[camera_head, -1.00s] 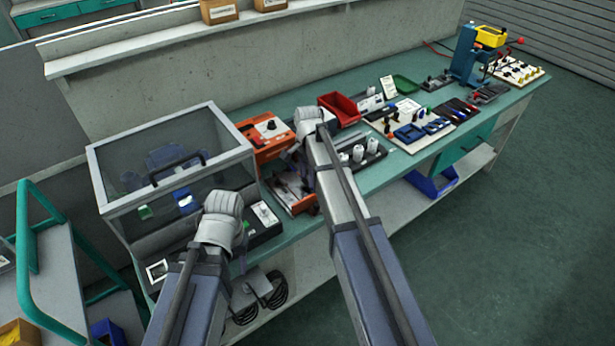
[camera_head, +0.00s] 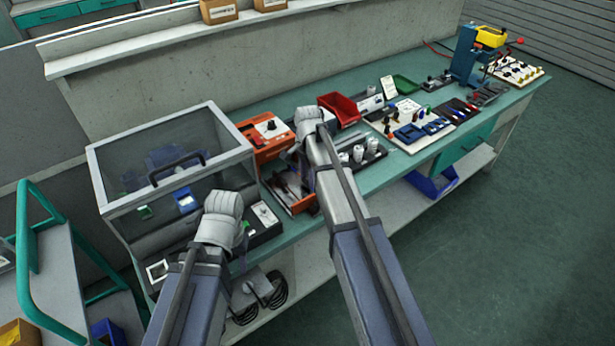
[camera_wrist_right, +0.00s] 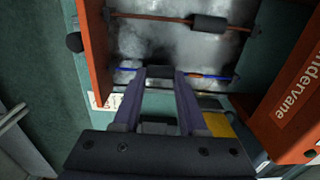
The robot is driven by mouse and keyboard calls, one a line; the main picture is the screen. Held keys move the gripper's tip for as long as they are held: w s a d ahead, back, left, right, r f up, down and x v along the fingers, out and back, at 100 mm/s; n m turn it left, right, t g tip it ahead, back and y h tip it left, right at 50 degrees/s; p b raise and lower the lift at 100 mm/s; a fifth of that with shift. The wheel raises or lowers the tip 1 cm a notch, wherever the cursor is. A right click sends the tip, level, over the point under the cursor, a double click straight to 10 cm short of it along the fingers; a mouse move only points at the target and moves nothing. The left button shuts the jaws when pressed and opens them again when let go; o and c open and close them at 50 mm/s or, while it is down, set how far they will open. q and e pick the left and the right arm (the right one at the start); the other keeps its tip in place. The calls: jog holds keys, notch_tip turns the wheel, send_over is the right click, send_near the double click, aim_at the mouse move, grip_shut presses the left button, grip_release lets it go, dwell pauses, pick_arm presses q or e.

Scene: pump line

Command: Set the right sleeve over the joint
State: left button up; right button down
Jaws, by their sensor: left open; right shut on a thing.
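My right gripper (camera_wrist_right: 163,76) is over the open front of an orange housing in the right wrist view. It is shut on a dark sleeve (camera_wrist_right: 159,72) at the lower blue wire (camera_wrist_right: 124,70). A copper-coloured stretch (camera_wrist_right: 194,75), apparently the joint, shows just right of the fingers; the fingers hide part of the wire. A second dark sleeve (camera_wrist_right: 210,23) sits on the upper reddish wire. In the head view my right wrist hides most of its jaws. My left gripper (camera_head: 236,248) is open in front of the bench's left part, its tips mostly hidden.
The orange housing walls (camera_wrist_right: 94,50) and (camera_wrist_right: 292,95) stand close on both sides of my right gripper. A clear-lidded case (camera_head: 165,135) stands at the left. A red bin (camera_head: 340,108) and a tray with white cylinders (camera_head: 372,150) are right of my right arm.

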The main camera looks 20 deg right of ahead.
aim_at(299, 177)
jog(key=w, duration=0.1)
jog(key=w+a, duration=0.1)
jog(key=w, duration=0.3)
jog(key=shift+a, duration=0.35)
jog(key=shift+s, duration=0.15)
jog(key=shift+c, duration=2.2)
grip_release()
notch_tip(299, 177, up, 8)
jog(key=p, duration=0.8)
